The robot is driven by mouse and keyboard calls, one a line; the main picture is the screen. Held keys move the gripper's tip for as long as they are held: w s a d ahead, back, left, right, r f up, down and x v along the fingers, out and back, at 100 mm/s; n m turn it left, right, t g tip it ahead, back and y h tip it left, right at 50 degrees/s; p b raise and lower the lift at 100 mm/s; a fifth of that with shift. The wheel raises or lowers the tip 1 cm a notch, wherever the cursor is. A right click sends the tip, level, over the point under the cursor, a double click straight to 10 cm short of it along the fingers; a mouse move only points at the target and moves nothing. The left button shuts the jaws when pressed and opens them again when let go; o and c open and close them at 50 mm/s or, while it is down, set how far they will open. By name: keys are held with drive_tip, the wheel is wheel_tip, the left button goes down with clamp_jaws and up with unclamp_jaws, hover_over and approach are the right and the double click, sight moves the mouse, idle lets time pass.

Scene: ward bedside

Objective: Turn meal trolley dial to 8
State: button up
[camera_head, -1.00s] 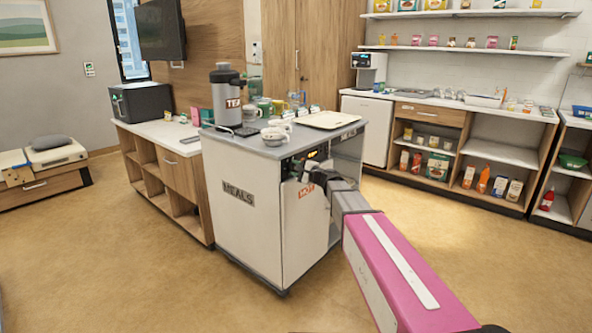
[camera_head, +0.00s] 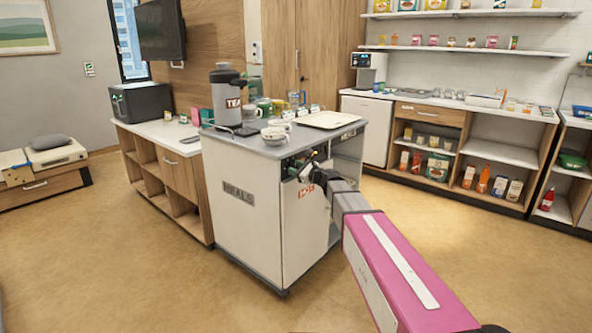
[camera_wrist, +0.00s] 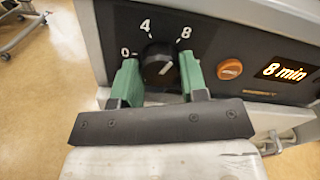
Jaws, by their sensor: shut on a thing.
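The meal trolley (camera_head: 245,225) stands in the middle of the head view, with its control panel on the right-hand side. In the wrist view the round black dial (camera_wrist: 158,64) sits on the dark panel (camera_wrist: 225,38), with 0, 4 and 8 marked around it. In the head view my gripper (camera_head: 303,172) is at the panel, and the dial is too small to make out.
An orange button (camera_wrist: 229,69) and a lit display (camera_wrist: 286,72) reading "8 min" are right of the dial. A tea urn (camera_head: 227,98), mugs and a tray (camera_head: 327,119) stand on the trolley top. Open floor lies in front.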

drive_tip(key=shift+m, duration=0.6)
drive_tip(key=shift+f, duration=0.1)
drive_tip(key=o, duration=0.9)
drive_tip(key=shift+d, duration=0.1)
drive_tip(key=v, duration=1)
drive_tip(key=shift+s+d, duration=0.25)
drive_tip(key=shift+s, duration=0.05)
